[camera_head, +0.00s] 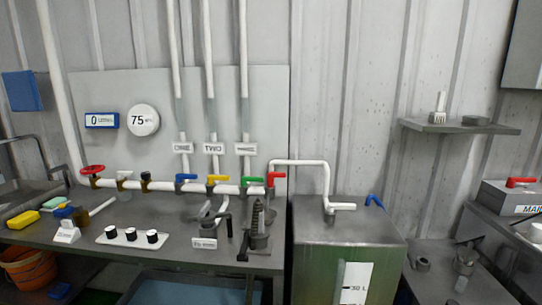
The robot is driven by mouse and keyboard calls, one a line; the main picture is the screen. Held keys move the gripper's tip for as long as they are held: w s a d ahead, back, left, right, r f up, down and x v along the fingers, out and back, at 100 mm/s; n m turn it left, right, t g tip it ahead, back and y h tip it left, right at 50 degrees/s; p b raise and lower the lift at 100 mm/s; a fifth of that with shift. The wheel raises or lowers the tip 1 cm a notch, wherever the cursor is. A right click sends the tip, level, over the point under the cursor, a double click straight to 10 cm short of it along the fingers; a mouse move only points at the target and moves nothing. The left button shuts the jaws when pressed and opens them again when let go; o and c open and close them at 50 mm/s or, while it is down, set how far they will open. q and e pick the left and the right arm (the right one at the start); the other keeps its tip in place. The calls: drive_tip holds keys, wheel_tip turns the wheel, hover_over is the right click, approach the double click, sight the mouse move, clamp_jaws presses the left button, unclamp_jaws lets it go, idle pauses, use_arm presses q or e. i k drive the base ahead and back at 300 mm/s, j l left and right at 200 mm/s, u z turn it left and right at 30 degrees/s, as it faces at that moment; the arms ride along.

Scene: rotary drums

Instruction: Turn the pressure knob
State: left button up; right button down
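No knob has a readable pressure label, so I cannot tell which one the task names. A red round handwheel (92,169) sits at the left end of the white horizontal pipe (214,187). Three black knobs with white tops stand in a row on a white plate on the bench: the left knob (110,231), the middle knob (131,234) and the right knob (152,236). A round white gauge (143,120) on the back panel reads 75. Neither of my grippers is in view.
Blue (185,178), yellow (217,178), green (253,180) and red (276,176) valve handles line the pipe. A blue-framed display (102,121) reads 0. A yellow sponge (23,220) and orange bucket (28,268) are at left.

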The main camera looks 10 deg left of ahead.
sight(145, 175)
drive_tip(key=u, duration=1.3)
